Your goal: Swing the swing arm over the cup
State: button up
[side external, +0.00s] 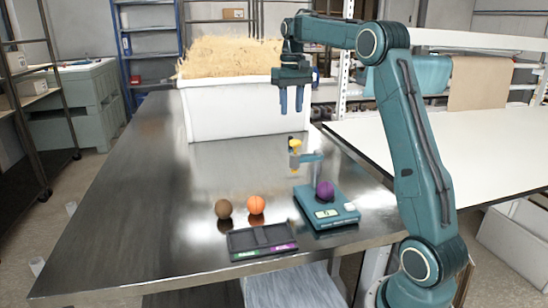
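I cannot make out a cup clearly at this size. My gripper (291,111) hangs above and behind the swing arm, in front of the white bin, with its fingers pointing down. The two fingers are apart with nothing between them, and they touch nothing.
A teal scale (310,217) carries a purple ball (325,191). A brown ball (224,209), an orange ball (256,205) and a dark divided tray (240,240) lie to its left. A white bin (220,113) of straw-like fill stands at the back. The table's left side is clear.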

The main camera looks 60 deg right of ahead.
aim_at(291, 137)
notch_tip(291, 137, down, 11)
jog(key=shift+r, duration=0.15)
dwell(0.4)
grip_shut()
